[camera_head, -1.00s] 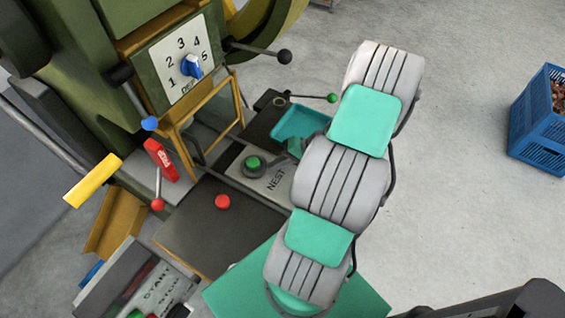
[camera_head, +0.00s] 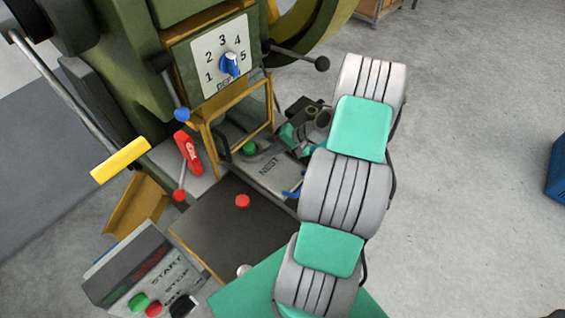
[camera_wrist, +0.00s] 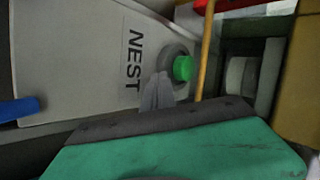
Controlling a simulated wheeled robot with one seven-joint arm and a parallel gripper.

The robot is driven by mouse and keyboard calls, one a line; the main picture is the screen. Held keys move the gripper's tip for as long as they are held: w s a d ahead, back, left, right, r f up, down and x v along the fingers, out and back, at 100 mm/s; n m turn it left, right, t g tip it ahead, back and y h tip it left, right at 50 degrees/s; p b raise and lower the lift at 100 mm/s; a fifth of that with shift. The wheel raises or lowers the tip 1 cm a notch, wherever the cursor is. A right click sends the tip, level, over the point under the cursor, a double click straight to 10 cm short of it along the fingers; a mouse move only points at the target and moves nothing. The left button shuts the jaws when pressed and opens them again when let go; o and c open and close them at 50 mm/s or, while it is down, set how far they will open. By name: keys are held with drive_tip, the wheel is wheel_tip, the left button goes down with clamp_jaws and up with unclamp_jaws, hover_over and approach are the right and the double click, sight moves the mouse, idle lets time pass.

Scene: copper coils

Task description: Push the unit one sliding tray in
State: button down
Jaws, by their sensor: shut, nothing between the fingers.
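The sliding tray is a pale grey plate marked NEST (camera_head: 277,176) at the press. It lies low beside the yellow guard frame, with a green knob (camera_head: 250,147) on it near the guard opening. In the wrist view the plate (camera_wrist: 80,60) fills the left side, with the green knob (camera_wrist: 183,68) in a grey ring. My gripper (camera_wrist: 160,84) is shut and empty, its fingertips close beside the ring. I cannot tell whether they touch it. In the head view the fingertips are hard to make out. A blue handle (camera_head: 292,194) lies at the tray's outer end.
The yellow guard frame (camera_head: 207,140) stands close to the tray. A red lever (camera_head: 188,152), a red button (camera_head: 242,201) and a START/STOP control box (camera_head: 128,268) are to the left. Open concrete floor lies right. A blue crate (camera_head: 558,170) is at the right edge.

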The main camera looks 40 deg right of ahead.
sight(259, 147)
drive_tip(key=shift+w+a+b, duration=0.15)
drive_tip(key=shift+w+a, duration=0.1)
drive_tip(key=shift+w, duration=0.65)
drive_tip(key=shift+w+a+b, duration=0.1)
drive_tip(key=shift+w+a, duration=0.1)
drive_tip(key=shift+w, duration=0.7)
drive_tip(key=shift+w+a+b, duration=0.15)
drive_tip(key=shift+w+a, duration=0.1)
drive_tip(key=shift+w, duration=0.65)
